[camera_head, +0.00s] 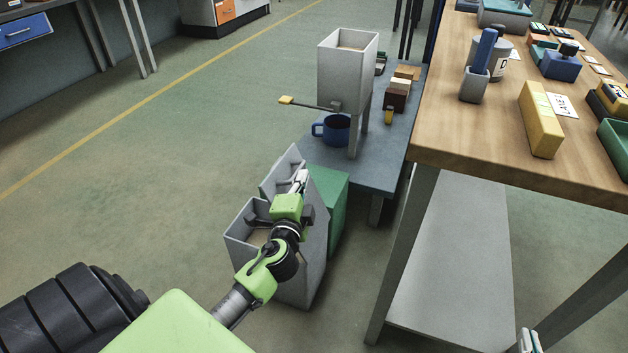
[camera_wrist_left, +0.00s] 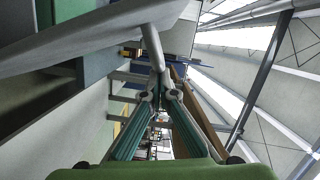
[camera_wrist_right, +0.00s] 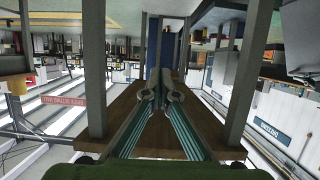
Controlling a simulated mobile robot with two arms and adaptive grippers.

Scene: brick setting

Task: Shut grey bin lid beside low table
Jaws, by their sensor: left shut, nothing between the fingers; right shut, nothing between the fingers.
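The grey bin (camera_head: 313,265) stands on the floor beside the low blue-grey table (camera_head: 388,160). Its lid (camera_head: 283,168) is raised and tilted at the far side, so the bin's mouth is open. My left gripper (camera_head: 300,180) is shut and empty, over the bin close to the lid. In the left wrist view, the shut fingertips (camera_wrist_left: 160,92) are close to a grey bar (camera_wrist_left: 152,45) along a grey panel (camera_wrist_left: 85,48); I cannot tell whether they touch. My right gripper (camera_head: 529,342) is shut and empty at the bottom edge, with its fingertips in the right wrist view (camera_wrist_right: 160,92).
A green box (camera_head: 328,200) stands right behind the bin. A grey hopper (camera_head: 345,80) with a yellow-tipped lever and a blue mug (camera_head: 335,128) stand on the low table. The wooden workbench (camera_head: 470,110) rises at the right. The floor at the left is clear.

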